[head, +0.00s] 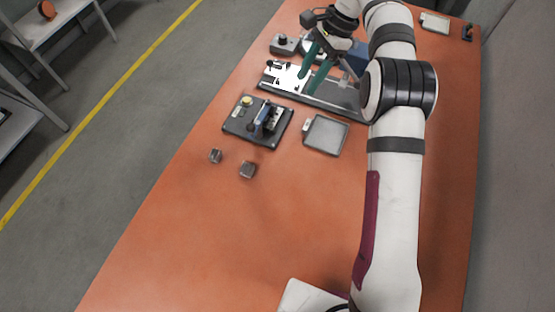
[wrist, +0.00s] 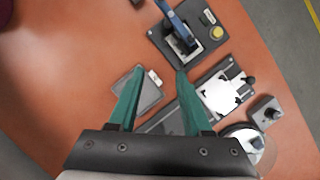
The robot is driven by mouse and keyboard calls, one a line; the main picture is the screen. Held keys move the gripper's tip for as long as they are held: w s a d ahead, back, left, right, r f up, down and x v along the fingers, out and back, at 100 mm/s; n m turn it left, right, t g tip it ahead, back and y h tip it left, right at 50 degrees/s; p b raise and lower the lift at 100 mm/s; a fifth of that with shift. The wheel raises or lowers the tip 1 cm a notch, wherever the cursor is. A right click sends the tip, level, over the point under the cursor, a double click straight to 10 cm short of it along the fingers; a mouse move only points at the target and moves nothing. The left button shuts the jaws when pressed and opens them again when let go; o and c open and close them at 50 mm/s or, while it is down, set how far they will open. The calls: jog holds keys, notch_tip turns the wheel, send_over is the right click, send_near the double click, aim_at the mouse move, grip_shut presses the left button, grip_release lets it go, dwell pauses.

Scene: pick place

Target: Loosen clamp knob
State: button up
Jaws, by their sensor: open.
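A long dark fixture (head: 335,98) carries a white plate (head: 290,76) with small black knob-like parts; the plate also shows in the wrist view (wrist: 222,96). A black knob (wrist: 249,81) sits at the plate's edge in the wrist view. I cannot tell for sure which part is the clamp knob. My gripper (head: 309,83) has two green fingers, spread apart with nothing between them. It hangs above the fixture in the head view. In the wrist view, its fingertips (wrist: 159,70) lie left of the plate, and the right finger hides part of the fixture.
A dark base (head: 240,128) with a blue lever and a yellow button stands nearer. A shallow grey tray (head: 325,135) lies beside it. Two small grey blocks (head: 215,156) (head: 248,170) lie in front. A grey box with a knob (head: 283,44) stands behind. The near orange table (head: 220,240) is clear.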

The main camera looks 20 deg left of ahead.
send_over(268, 101)
jog(key=d, duration=0.1)
jog(key=f, duration=0.5)
jog(key=shift+w+d+f, duration=0.1)
jog(key=shift+w+d, duration=0.1)
jog(key=shift+w, duration=0.2)
jog(key=f, duration=0.4)
jog(key=shift+s+a+f, duration=0.1)
jog(key=shift+a+f, duration=0.15)
jog(key=shift+a, duration=0.15)
jog(key=shift+r+m, duration=0.1)
jog(key=shift+m, duration=0.4)
jog(key=m+t+y, duration=0.1)
jog(key=m, duration=0.2)
jog(key=shift+s+d, duration=0.15)
jog(key=v, duration=1.5)
jog(key=s+d+n+g+y, duration=0.1)
jog(key=s+d+n+y, duration=0.1)
jog(key=s, duration=1.1)
jog(key=s+d+r+n+g+y, duration=0.1)
jog(key=s+d+y, duration=0.4)
jog(key=s, duration=0.9)
jog(key=shift+s+r+n+g+y, duration=0.2)
jog(key=shift+n+g+y, duration=0.25)
jog(key=shift+g, duration=0.25)
jog(key=shift+d, duration=0.1)
